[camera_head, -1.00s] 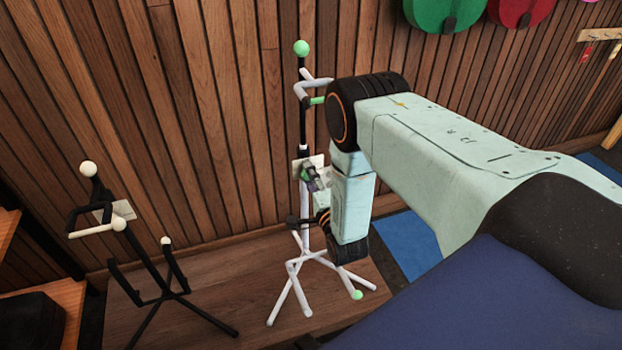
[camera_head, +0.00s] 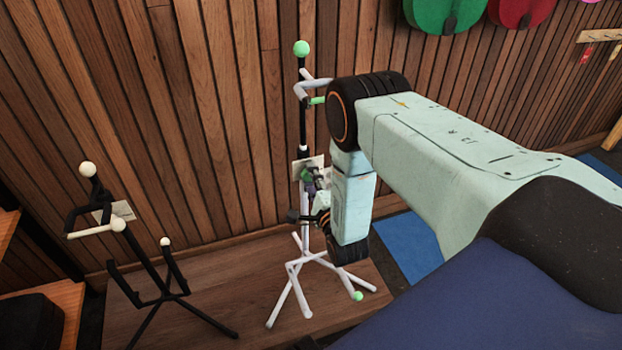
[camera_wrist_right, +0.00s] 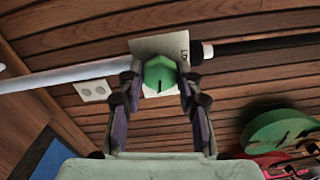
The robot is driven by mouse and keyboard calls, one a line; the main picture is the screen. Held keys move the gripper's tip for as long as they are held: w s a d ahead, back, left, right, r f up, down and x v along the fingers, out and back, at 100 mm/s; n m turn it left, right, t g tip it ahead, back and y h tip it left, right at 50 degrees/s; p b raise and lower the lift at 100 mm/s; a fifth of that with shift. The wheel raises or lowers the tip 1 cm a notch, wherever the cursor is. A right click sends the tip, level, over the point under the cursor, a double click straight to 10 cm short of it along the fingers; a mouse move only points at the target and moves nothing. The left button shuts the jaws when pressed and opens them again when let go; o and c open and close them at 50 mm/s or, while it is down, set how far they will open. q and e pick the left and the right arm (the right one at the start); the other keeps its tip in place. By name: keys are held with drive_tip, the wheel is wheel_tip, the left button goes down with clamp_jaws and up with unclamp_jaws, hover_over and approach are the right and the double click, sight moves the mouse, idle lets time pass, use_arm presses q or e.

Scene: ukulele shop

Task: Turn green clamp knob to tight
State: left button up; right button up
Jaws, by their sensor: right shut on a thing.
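The green clamp knob (camera_head: 306,174) sits on the upright pole of a white and black stand (camera_head: 303,120). In the right wrist view the knob (camera_wrist_right: 160,72) is faceted and has a dark line on its lower part. A pale card (camera_wrist_right: 160,46) behind it bears a dark mark like an L, seen sideways. My right gripper (camera_head: 313,181) is at the knob. In the wrist view its two fingers (camera_wrist_right: 158,82) are shut on the knob, one on each side. My left gripper is not in view.
A black stand (camera_head: 155,262) with pale ball ends stands to the left. The white stand's legs rest on a wooden platform (camera_head: 230,285). A slatted wood wall (camera_head: 230,120) is close behind. Green and red instruments (camera_head: 445,12) hang at the top right.

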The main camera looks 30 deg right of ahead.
drive_tip(key=o, duration=1.1)
drive_tip(key=shift+o, duration=0.2)
drive_tip(key=v, duration=1.2)
drive_tip(key=shift+f, duration=0.1)
